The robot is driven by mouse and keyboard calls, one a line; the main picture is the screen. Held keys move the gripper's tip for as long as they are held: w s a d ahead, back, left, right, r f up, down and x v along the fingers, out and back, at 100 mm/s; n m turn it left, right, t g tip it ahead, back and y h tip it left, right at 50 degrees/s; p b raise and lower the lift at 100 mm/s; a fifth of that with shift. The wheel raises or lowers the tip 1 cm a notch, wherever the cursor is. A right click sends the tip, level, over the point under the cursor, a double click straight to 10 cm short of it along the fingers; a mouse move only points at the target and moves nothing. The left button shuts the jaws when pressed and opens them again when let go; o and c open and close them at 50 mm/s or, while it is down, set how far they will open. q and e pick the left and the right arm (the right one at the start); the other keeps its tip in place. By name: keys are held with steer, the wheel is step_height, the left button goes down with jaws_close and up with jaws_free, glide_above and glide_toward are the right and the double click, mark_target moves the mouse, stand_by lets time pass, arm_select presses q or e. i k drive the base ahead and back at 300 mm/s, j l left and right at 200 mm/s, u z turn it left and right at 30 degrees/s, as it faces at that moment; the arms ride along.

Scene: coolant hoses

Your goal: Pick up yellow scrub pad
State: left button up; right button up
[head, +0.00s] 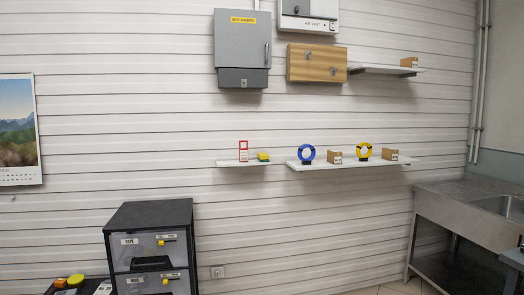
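A small yellow block with a green layer (263,157), which looks like the yellow scrub pad, sits on the small left wall shelf (240,164). A red-framed item (243,151) stands just to its left on the same shelf. Another small yellow item (76,280) lies low at the bottom left edge; it is too small to tell what it is. Neither of my grippers is in view.
A longer shelf (330,167) to the right holds a blue ring (307,154), a yellow ring (364,152) and small brown boxes. A dark drawer cabinet (150,215) stands below left. A metal sink bench (450,200) is at the right.

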mark_target(263, 156)
steer(key=i+u, duration=0.15)
steer(key=i, duration=0.3)
steer(key=i+l+u, duration=0.15)
steer(key=i, duration=0.3)
steer(key=i+l+u, duration=0.1)
steer(key=i, duration=0.3)
steer(key=i+l+u, duration=0.15)
steer(key=i, duration=0.3)
steer(key=l, duration=0.1)
